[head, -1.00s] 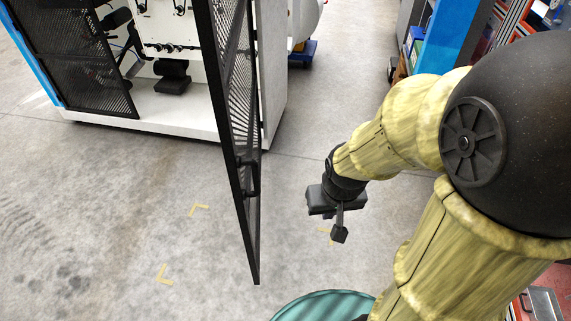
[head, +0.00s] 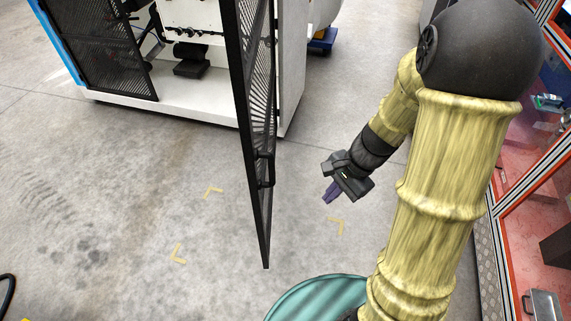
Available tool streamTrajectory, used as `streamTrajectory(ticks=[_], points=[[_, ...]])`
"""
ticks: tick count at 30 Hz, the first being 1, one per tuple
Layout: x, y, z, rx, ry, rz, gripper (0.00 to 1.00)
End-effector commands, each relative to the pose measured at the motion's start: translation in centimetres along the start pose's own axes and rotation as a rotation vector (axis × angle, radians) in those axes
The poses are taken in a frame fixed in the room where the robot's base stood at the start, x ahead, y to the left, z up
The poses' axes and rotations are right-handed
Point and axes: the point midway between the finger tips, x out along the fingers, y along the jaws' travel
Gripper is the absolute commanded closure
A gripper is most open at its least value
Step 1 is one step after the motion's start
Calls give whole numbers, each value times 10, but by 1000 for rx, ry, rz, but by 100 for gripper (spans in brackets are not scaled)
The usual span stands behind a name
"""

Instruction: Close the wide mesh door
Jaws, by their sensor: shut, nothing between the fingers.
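The wide mesh door (head: 262,110) stands swung open from the white machine cabinet (head: 180,108) in the head view. It is seen nearly edge-on, its black frame reaching toward me over the floor. A dark handle (head: 265,169) sits on the door's right side at mid-height. My gripper (head: 330,195) is shut and empty, to the right of the door and apart from it, with its fingers pointing down and left.
A second mesh panel (head: 98,50) covers the cabinet's left part. Yellow corner marks (head: 213,192) lie on the floor. A teal round object (head: 318,300) is at the bottom.

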Motion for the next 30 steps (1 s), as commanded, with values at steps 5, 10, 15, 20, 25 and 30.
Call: streamTrajectory(ticks=[5,10,15,20,25,30], points=[[-6,-40,-21,464,-216,-153,100],[-10,-68,-46,744,-358,-273,100],[-10,-76,-54,815,-397,-309,100],[-10,-75,-54,812,-395,-308,100],[-7,-76,-52,809,-394,-306,100],[6,-83,-48,809,-395,-304,100]])
